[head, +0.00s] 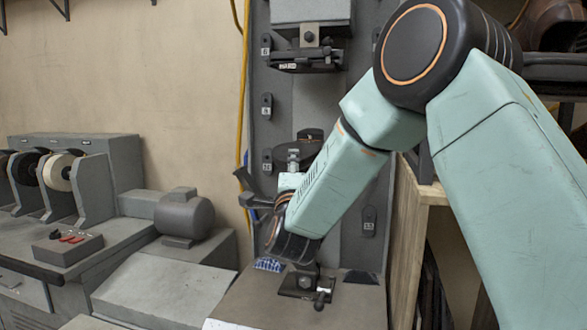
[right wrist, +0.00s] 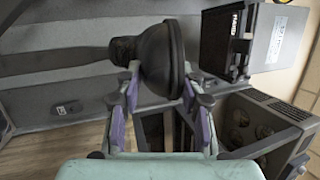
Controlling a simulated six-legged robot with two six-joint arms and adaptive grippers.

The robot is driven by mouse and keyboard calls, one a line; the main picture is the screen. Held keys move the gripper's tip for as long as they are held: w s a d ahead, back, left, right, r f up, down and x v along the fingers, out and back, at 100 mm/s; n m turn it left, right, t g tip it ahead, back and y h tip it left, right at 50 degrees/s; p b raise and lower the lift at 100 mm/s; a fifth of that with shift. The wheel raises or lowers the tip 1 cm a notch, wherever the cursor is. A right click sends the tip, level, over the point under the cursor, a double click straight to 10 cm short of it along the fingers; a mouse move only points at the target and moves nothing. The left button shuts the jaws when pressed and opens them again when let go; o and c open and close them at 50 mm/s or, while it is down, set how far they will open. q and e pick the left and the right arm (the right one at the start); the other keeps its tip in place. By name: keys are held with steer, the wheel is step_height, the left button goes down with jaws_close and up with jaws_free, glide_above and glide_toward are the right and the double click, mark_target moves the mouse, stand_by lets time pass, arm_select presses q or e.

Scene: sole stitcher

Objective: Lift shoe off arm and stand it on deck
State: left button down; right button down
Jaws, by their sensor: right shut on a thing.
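My right arm comes in from the right in the head view, and its gripper end (head: 278,238) is low in front of the grey stitching machine. The right wrist view shows my right gripper (right wrist: 160,82), its two purple-padded fingers shut on a dark, rounded thing with a flared edge, apparently the shoe (right wrist: 160,58). A dark stub, perhaps the machine's arm, meets its left side; I cannot tell whether they touch. In the head view my arm hides most of the shoe. The flat deck (head: 350,303) lies below and right of my gripper. My left gripper is not in view.
The machine's tall column (head: 345,120) stands behind my arm. A dark metal fitting (head: 300,284) sits on the deck. A wooden-sided shelf (head: 407,240) is at the right, with a brown shoe (head: 548,22) on top. A bench with brush wheels (head: 60,170) and a motor (head: 184,215) stands left.

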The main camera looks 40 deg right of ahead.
steer(key=shift+r, duration=0.2)
steer(key=shift+w+d+r+p, duration=0.1)
steer(key=shift+r+p, duration=0.1)
steer(key=shift+r, duration=0.35)
steer(key=shift+w+d+r+p, duration=0.1)
steer(key=shift+r+p, duration=0.05)
steer(key=shift+r, duration=0.35)
steer(key=shift+w+d+r, duration=0.1)
steer(key=shift+d+r, duration=0.05)
steer(key=shift+r, duration=0.5)
stand_by(0.6)
steer(key=shift+w+r+p, duration=0.15)
steer(key=shift+r+p, duration=0.3)
steer(key=shift+r, duration=0.5)
